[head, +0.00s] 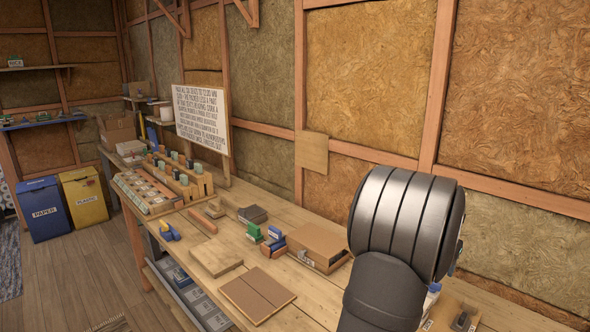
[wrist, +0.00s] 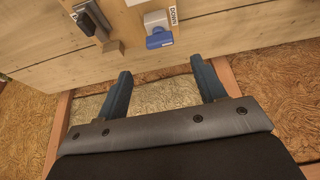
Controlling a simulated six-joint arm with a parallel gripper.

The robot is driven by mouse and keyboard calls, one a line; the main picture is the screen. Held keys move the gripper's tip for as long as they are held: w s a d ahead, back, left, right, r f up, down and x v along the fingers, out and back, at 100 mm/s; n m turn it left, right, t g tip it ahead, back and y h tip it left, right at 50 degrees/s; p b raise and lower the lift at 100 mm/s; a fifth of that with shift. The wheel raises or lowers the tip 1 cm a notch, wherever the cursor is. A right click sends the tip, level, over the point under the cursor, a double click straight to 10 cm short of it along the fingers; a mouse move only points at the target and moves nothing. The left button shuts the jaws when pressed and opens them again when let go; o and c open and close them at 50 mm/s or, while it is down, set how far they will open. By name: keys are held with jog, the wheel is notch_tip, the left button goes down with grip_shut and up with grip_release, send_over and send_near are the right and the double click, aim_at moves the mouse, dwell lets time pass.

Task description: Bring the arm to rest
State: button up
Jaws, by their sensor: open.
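In the wrist view my gripper (wrist: 157,86) has its two dark blue-grey fingers well apart with nothing between them. Beyond the fingertips is a wooden surface with a blue and white block (wrist: 159,30) beside a label reading "DOWN". A dark piece on a small wooden mount (wrist: 95,22) is to its left. In the head view my dark grey arm covers the right part of the workbench (head: 320,310). The gripper's fingers do not show there.
The workbench runs along the insulated wall. A brown box (head: 318,243), wooden boards (head: 257,295), green and blue items (head: 272,240) and a sorting rack (head: 182,180) stand on it. A text board (head: 202,118) leans at the back. Blue (head: 43,210) and yellow (head: 84,196) bins stand left.

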jog(key=x, duration=0.8)
jog(key=shift+d+f, duration=0.15)
jog(key=shift+f, duration=0.15)
jog(key=shift+w+f, duration=0.15)
jog(key=shift+w, duration=0.05)
jog(key=shift+m+h, duration=0.3)
jog(key=shift+m, duration=0.4)
jog(key=w+v, duration=0.1)
jog(key=v, duration=1.7)
jog(key=w+d+f+n+y, duration=0.1)
jog(key=f+n, duration=0.1)
jog(key=f, duration=0.3)
jog(key=w+d+f+n+y, duration=0.1)
jog(key=d+f+n, duration=0.1)
jog(key=f+n, duration=0.1)
jog(key=shift+w+d+f+n, duration=0.25)
jog(key=shift+f+n, duration=0.05)
jog(key=shift+f, duration=0.6)
